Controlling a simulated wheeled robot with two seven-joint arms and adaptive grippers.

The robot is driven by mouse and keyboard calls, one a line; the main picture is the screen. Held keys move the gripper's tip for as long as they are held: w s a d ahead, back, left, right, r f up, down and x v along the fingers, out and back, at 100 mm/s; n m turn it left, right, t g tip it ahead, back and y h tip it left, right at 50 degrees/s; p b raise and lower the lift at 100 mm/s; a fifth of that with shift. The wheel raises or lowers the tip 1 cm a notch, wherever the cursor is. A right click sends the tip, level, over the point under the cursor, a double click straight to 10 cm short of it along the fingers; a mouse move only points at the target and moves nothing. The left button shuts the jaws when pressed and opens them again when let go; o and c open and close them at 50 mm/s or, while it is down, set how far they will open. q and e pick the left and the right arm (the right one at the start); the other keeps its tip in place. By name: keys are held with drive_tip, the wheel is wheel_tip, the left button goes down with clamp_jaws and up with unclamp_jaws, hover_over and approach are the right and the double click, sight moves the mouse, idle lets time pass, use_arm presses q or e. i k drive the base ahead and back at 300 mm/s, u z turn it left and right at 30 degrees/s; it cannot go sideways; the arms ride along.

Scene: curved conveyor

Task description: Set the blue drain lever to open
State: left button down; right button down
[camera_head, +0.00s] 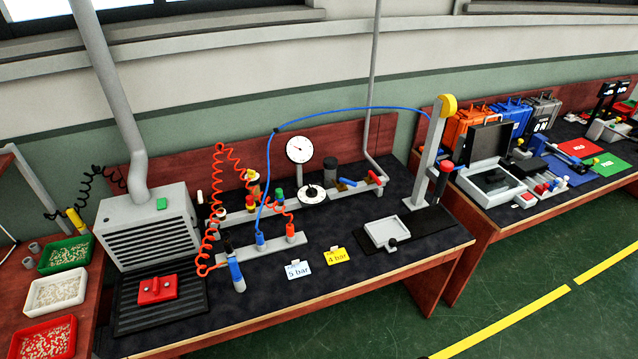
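A small blue lever (347,182), which looks like the drain lever, sits on the grey pipe assembly at the back of the dark-topped workbench, right of the dark-capped cylinder (330,168). It appears to lie slightly tilted along the assembly. It is too small to tell whether this is its open or closed setting. Neither of my grippers is in view.
A round white gauge (299,150) stands left of the lever. Coiled red hose (213,215) and blue hose (350,110) hang over the bench. A grey post (429,155) stands at right.

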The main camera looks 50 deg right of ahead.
sight(342, 181)
drive_tip(key=z, duration=0.25)
drive_tip(key=i, duration=0.75)
drive_tip(key=z, duration=0.5)
